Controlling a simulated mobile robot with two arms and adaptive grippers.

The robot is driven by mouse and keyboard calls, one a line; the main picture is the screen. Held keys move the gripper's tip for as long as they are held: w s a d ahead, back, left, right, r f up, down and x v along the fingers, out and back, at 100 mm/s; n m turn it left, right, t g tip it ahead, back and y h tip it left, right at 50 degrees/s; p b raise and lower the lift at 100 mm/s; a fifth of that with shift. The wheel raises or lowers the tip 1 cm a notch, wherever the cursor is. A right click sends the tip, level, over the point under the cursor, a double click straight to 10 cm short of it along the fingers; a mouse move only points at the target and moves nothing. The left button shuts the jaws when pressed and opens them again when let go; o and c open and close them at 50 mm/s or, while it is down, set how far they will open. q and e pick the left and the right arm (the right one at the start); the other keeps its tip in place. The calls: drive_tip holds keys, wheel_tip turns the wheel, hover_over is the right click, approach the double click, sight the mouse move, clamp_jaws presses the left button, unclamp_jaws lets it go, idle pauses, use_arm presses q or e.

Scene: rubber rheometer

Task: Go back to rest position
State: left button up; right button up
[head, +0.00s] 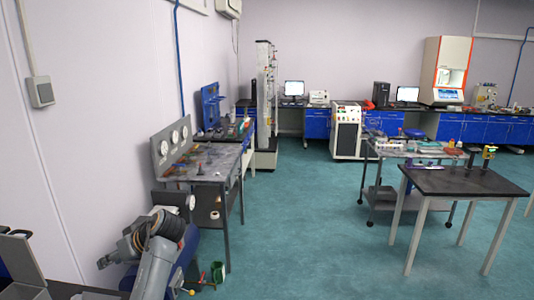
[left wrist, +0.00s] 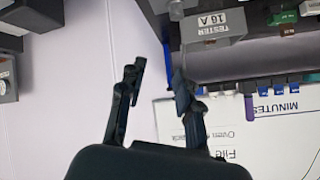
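My left arm (head: 158,255) comes in at the bottom left of the head view, bent in front of the wall-side equipment. I cannot make out its fingers clearly there. In the left wrist view my left gripper (left wrist: 160,82) has its two dark fingers apart with nothing between them. Its fingertips point towards a grey block (left wrist: 213,27) labelled "TESTER 16 A", which appears upside down. I cannot tell how far the fingers are from it. My right gripper is in neither view.
A dark-topped work table (head: 205,160) stands along the left wall. A black-topped table (head: 465,182) and a wheeled cart (head: 380,195) stand at the right. Blue cabinets (head: 480,132) line the back. The green floor (head: 300,230) between is clear. A printed white panel (left wrist: 240,125) shows in the wrist view.

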use_arm(q)
drive_tip(key=s+d+f+m+t+h, duration=0.1)
drive_tip(key=s+d+f+m+h, duration=0.2)
drive_tip(key=s+f, duration=0.55)
drive_tip(key=s+d+f+m+t+h, duration=0.15)
drive_tip(key=s+d+f+m, duration=0.25)
drive_tip(key=s+f, duration=0.5)
drive_tip(key=s+d+f+m+h, duration=0.1)
drive_tip(key=s+d+m+h, duration=0.3)
drive_tip(key=s, duration=0.6)
drive_tip(key=s+d+f+m+h, duration=0.1)
drive_tip(key=s+d+h, duration=0.1)
drive_tip(key=s+d, duration=0.6)
wheel_tip(320, 180, down, 30)
drive_tip(key=s+g+b, duration=0.2)
drive_tip(key=b, duration=0.4)
drive_tip(key=s+a+f+b, duration=0.2)
drive_tip(key=s+f, duration=0.6)
drive_tip(key=f, duration=0.3)
drive_tip(key=s+a+f+m+g+b, duration=0.1)
drive_tip(key=s+a+f+b, duration=0.1)
drive_tip(key=s+f, duration=0.7)
wheel_tip(320, 180, down, 2)
drive_tip(key=shift+s+f, duration=0.25)
drive_tip(key=shift+s, duration=0.05)
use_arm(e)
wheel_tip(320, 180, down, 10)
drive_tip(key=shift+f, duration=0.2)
